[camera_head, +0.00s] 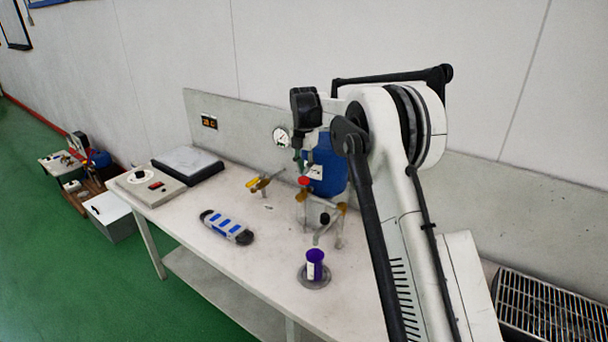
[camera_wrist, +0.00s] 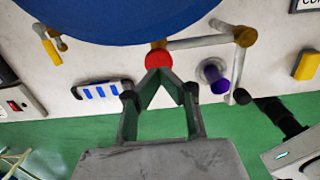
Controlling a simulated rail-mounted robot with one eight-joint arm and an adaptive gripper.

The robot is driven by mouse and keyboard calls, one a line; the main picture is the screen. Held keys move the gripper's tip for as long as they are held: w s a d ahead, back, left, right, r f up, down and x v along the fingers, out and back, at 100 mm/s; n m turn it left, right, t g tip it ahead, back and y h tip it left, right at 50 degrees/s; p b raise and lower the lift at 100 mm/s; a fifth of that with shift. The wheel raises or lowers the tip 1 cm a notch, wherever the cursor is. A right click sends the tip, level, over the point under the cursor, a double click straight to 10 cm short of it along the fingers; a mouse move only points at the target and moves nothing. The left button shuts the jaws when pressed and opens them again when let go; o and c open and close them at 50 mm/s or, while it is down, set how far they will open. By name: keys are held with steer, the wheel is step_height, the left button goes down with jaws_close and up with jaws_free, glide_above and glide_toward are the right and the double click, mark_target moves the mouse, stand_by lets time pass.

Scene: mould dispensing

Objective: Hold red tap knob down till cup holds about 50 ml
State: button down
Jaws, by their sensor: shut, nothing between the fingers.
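The red tap knob (camera_head: 303,181) sits at the front of the blue tank (camera_head: 327,168) on the bench; it also shows in the wrist view (camera_wrist: 158,60). My gripper (camera_head: 298,160) is shut and empty, pointing down above the knob in the head view. In the wrist view the closed fingertips (camera_wrist: 158,73) meet at the knob's edge; I cannot tell whether they touch it.
A wire rack (camera_head: 548,308) is at the right. The bench's front-left surface is clear.

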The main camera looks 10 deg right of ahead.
mark_target(304, 180)
step_height(304, 180, up, 10)
steer(key=b, duration=0.1)
steer(key=shift+s, duration=0.25)
stand_by(0.6)
steer(key=s+r+m+t+b, duration=0.2)
steer(key=s+r+m, duration=0.35)
steer(key=s, duration=0.75)
steer(key=s+r+m+t+b, duration=0.1)
steer(key=s+r+m+b, duration=0.1)
steer(key=s+m, duration=0.85)
steer(key=s+f+m+t+b, duration=0.1)
steer(key=s+f+m, duration=0.4)
steer(key=s, duration=0.8)
steer(key=s+f+m+t+b, duration=0.1)
steer(key=s+f+m, duration=0.4)
steer(key=s+f, duration=0.5)
steer(key=s+t, duration=0.1)
steer(key=s, duration=0.3)
steer(key=shift+s+f+m+t, duration=0.15)
steer(key=shift+s+m+t, duration=0.15)
